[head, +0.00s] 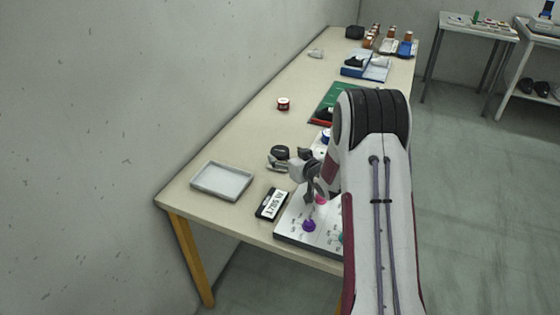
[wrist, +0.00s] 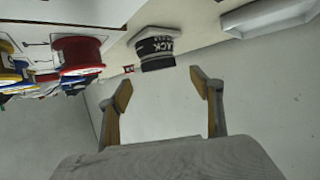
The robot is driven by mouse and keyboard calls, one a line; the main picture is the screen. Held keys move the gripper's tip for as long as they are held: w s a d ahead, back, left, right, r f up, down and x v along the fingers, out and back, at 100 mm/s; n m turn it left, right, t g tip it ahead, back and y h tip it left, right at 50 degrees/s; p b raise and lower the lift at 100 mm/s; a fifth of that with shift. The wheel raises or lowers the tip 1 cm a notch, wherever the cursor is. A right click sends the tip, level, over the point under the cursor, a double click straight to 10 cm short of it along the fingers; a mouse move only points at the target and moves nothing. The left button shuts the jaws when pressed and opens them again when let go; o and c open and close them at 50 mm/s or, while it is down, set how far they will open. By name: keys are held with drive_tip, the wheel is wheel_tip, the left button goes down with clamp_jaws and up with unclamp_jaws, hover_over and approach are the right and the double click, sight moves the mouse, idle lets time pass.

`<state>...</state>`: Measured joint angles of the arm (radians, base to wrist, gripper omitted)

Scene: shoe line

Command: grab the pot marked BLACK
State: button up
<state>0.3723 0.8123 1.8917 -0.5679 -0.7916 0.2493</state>
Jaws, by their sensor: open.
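The pot marked BLACK (wrist: 155,47) is in the upper middle of the wrist view. It has a dark band with partly visible white lettering and a pale part beside it. In the head view a small dark pot (head: 280,152) stands on the table close to my gripper (head: 276,163); its lettering cannot be read there. In the wrist view my gripper (wrist: 161,88) is open, with its two tan-padded fingers apart and nothing between them. The pot appears beyond the fingertips, and no contact shows. My arm covers part of the table in the head view.
A grey tray (head: 222,194) lies at the near left, also in the wrist view (wrist: 272,18). A black-and-white counter (head: 271,204) and a pegged board (head: 290,236) are near the front edge. The left table is mostly clear.

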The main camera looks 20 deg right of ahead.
sight(279, 149)
drive_tip(key=shift+w, duration=0.1)
idle(0.3)
drive_tip(key=shift+x, duration=2.55)
drive_tip(key=shift+d, duration=0.1)
drive_tip(key=c, duration=1.6)
drive_tip(key=shift+r, duration=0.1)
clamp_jaws()
drive_tip(key=shift+r, duration=0.1)
wheel_tip(279, 149, up, 10)
